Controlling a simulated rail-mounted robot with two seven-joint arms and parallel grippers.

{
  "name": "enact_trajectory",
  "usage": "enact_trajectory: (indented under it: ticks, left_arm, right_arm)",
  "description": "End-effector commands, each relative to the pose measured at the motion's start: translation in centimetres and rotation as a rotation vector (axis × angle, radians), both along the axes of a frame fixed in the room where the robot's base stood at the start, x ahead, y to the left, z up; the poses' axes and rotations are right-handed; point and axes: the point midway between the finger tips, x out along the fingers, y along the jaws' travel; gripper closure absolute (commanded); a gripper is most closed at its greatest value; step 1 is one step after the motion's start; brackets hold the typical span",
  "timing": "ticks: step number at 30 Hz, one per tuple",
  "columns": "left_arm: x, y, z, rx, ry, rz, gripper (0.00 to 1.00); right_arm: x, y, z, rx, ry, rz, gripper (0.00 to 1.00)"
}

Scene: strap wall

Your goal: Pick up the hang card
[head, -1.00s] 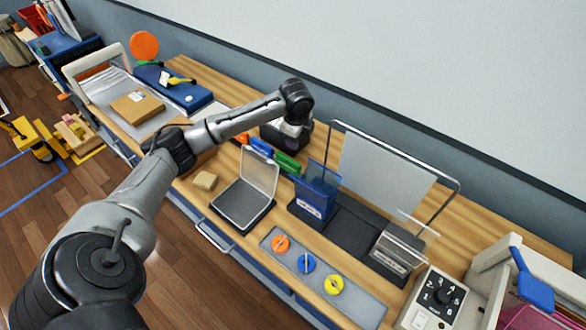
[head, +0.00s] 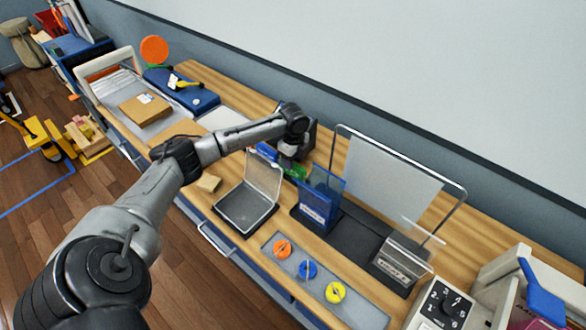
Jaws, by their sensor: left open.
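My left gripper (head: 291,155) is open and points down behind the clear-lidded case, close to a green item (head: 296,171) and a blue item (head: 266,151) on the bench. Its fingers are small and partly lost against the dark things around them. I see no contact with anything. I cannot tell for certain which thing is the hang card. A blue card-like pack with a white label (head: 314,215) stands in a clear blue holder to the right of the gripper. My right gripper is not in view.
The open clear-lidded case (head: 245,212) lies in front of the gripper. A wire frame with a pale panel (head: 390,172) stands to the right. A grey strip with orange, blue and yellow knobs (head: 360,312) lies near the front edge. A cardboard box (head: 146,110) is at left.

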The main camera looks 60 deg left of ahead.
Motion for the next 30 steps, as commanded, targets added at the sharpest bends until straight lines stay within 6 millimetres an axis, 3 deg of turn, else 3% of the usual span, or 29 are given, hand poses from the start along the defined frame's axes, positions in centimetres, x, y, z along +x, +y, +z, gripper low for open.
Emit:
enact_trajectory:
  ticks: [5,15,23,30]
  left_arm:
    - [0.0,-0.1,-0.8,-0.001,0.001,0.0,0.48]
    - [0.1,-0.1,-4.9,0.0,0.001,0.0,0.48]
    - [0.1,0.0,-5.3,0.001,0.0,0.0,0.48]
    - [0.2,0.0,-5.2,0.001,0.0,-0.001,0.7]
  right_arm:
    - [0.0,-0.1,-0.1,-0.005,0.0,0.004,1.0]
    - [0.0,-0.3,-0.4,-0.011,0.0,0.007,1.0]
    - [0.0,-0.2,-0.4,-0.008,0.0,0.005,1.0]
    - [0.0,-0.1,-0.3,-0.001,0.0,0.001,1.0]
